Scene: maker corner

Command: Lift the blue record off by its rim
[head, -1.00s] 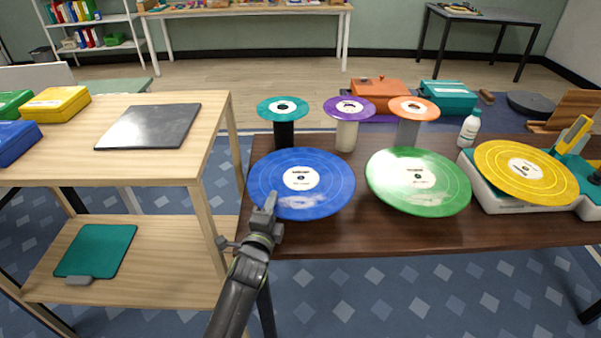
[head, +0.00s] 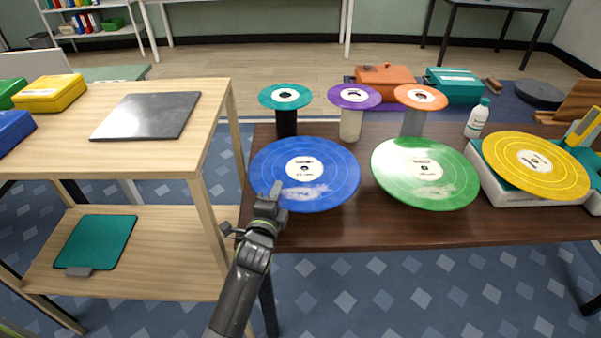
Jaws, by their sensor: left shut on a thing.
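The blue record (head: 325,166) has a white label and a pale smudge on its near part. It lies at the left of the dark wooden table, and what is under it is hidden. My left gripper (head: 272,192) is at the record's near-left rim and is shut on that rim. The record looks about level. My right gripper is not in view.
A green record (head: 423,185) lies close to the right, and a yellow record (head: 533,165) sits on a white player. Small teal (head: 285,97), purple (head: 354,96) and orange (head: 420,97) discs stand on posts behind. A white bottle (head: 478,118) stands at the right. A wooden shelf unit (head: 220,100) is left.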

